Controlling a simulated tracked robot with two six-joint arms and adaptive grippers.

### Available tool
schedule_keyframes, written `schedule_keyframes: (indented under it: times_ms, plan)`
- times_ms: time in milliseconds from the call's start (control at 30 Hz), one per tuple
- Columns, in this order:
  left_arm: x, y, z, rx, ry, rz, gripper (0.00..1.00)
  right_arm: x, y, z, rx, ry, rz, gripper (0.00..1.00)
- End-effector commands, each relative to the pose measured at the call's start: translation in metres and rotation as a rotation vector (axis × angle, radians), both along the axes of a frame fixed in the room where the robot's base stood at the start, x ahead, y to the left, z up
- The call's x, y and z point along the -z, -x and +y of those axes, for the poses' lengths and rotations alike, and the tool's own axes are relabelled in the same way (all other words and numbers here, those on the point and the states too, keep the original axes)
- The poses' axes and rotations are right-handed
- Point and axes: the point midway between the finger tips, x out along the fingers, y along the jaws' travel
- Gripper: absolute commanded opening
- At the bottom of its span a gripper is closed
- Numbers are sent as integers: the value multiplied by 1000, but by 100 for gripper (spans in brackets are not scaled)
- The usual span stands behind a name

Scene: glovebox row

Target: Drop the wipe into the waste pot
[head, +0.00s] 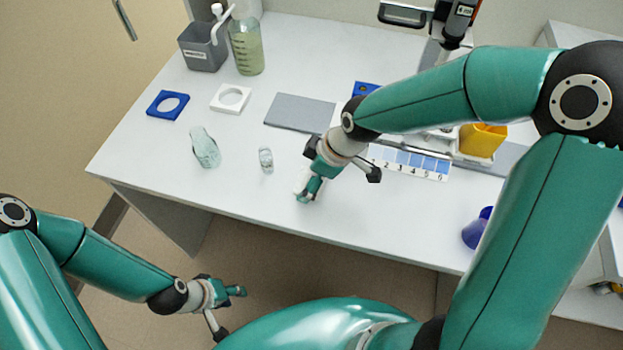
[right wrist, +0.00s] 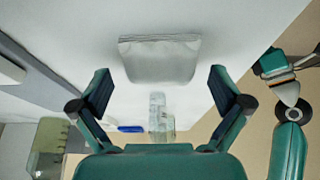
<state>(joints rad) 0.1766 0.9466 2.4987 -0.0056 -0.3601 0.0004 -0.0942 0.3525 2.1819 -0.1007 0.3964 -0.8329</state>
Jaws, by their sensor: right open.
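The wipe (right wrist: 160,60) is a pale grey-white folded sheet in the right wrist view, lying on the white bench ahead of and between my right fingers, apart from both. In the head view it is mostly hidden by my right gripper and hard to tell from the bench. My right gripper (head: 340,185) is open and empty, over the front part of the bench; its fingers also show in the right wrist view (right wrist: 160,90). My left gripper (head: 228,310) is open and empty, off the bench front.
A bottle of greenish liquid (head: 246,45) stands beside the pot. A clear bottle (head: 205,147) and small vial (head: 266,160) are left of my right gripper. Blue (head: 154,111) and white (head: 216,102) ring holders and a grey mat (head: 285,112) lie behind. A yellow bin (head: 484,141) is right.

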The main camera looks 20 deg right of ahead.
Motion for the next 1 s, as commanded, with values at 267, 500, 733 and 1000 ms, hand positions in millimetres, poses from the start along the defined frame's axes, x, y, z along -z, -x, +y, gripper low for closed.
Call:
schedule_keyframes:
  times_ms: [267,500,733,1000]
  plan:
    - [0,0,0,0,0,0,40,1,0,0,0,1,-1,90]
    - [0,0,0,0,0,0,40,0,0,0,0,1,-1,57]
    - [0,0,0,0,0,0,40,0,0,0,0,0,-1,53]
    - [-2,0,0,0,0,0,40,-10,-1,0,0,0,-3,53]
